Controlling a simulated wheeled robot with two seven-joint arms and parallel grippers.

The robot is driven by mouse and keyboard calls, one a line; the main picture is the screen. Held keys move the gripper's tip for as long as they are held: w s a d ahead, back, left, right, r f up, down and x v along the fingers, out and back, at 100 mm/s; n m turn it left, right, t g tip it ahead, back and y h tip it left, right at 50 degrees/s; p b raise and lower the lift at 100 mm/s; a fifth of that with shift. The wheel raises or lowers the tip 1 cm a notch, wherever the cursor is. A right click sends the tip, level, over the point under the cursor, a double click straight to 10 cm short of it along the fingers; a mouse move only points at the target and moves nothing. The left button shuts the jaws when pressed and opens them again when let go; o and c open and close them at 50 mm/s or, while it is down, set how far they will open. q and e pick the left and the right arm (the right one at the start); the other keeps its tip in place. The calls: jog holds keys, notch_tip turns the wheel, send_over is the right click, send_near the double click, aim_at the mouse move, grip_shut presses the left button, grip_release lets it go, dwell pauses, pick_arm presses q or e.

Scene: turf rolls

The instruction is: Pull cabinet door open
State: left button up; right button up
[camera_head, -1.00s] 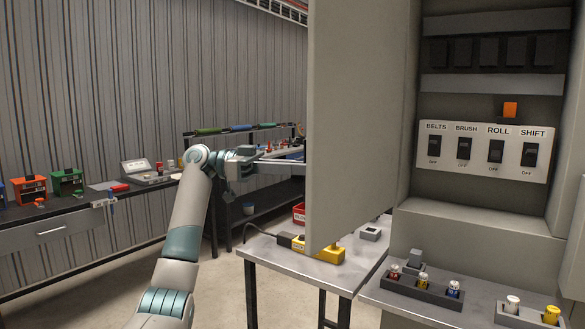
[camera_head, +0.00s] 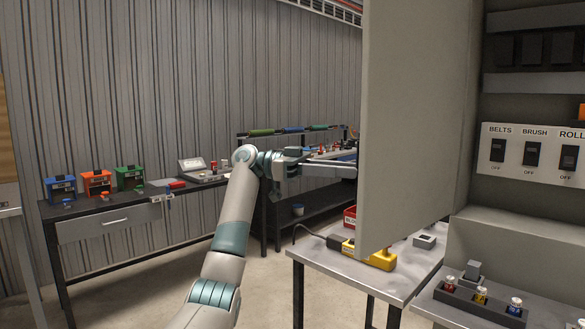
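The grey cabinet door (camera_head: 415,120) stands open, swung out to the left of the cabinet, so its flat face is seen at an angle. The cabinet (camera_head: 515,235) is at the right edge, its inside exposed with a switch panel (camera_head: 533,152) marked BELTS, BRUSH and ROLL. My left gripper (camera_head: 335,168) reaches from the left to the door's free edge at mid-height. Its fingertips pass behind the door and are hidden, so I cannot tell whether they touch or grip anything. My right gripper is not in view.
A metal table (camera_head: 345,268) with a yellow device (camera_head: 375,256) stands under the door. A tray with small colored fuses (camera_head: 480,296) sits below the cabinet. A workbench with blue, orange and green boxes (camera_head: 97,182) lines the left wall. Floor at lower left is clear.

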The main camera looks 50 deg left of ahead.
pick_arm(q)
jog(key=b+v, duration=0.1)
jog(key=v, duration=1.3)
jog(key=shift+a, duration=0.2)
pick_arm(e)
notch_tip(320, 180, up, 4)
pick_arm(q)
jog(key=shift+d, duration=0.1)
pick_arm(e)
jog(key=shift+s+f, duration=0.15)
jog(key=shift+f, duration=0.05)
